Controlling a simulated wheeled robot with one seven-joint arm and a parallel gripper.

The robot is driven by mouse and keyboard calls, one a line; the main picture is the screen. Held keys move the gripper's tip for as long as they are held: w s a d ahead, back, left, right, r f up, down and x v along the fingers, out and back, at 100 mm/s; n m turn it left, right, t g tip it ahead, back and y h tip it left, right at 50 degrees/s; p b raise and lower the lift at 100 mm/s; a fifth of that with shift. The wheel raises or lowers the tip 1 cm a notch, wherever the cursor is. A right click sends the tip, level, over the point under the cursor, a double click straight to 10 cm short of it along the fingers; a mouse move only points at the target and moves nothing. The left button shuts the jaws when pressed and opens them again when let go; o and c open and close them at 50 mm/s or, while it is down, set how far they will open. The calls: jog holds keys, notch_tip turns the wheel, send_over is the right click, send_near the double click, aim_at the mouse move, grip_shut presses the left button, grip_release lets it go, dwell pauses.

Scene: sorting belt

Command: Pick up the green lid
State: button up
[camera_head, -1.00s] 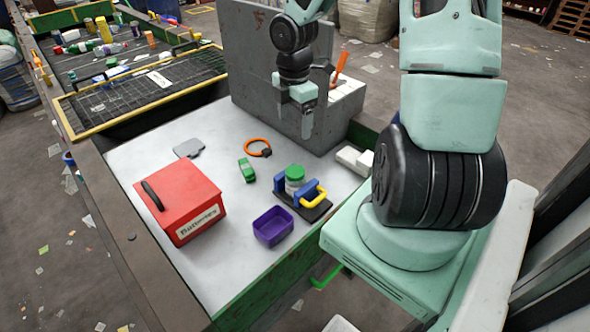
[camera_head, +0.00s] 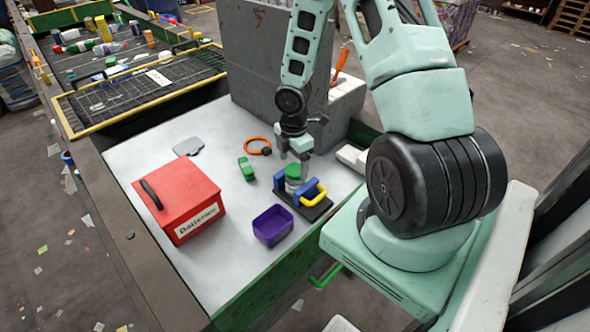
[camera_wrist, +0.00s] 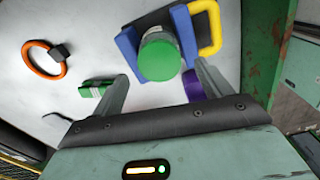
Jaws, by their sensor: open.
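The green lid (camera_wrist: 160,60) sits on top of a clear jar, which stands upright in a holder with blue blocks (camera_wrist: 183,32) and a yellow handle (camera_wrist: 207,25). In the head view the green lid (camera_head: 292,171) is partly covered by my gripper (camera_head: 296,164). In the wrist view my gripper (camera_wrist: 160,85) is open and empty. Its two fingers are spread, with the lid just beyond and between their tips. I cannot tell whether a finger touches the lid.
A small green object (camera_head: 246,169) lies left of the holder, and an orange ring (camera_head: 258,146) lies behind it. A purple bin (camera_head: 273,226) stands in front. A red batteries box (camera_head: 178,200) stands at left. A grey block wall (camera_head: 262,70) rises behind.

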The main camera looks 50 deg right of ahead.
jog(key=shift+f, duration=0.95)
jog(key=shift+c, duration=0.4)
jog(key=c, duration=1)
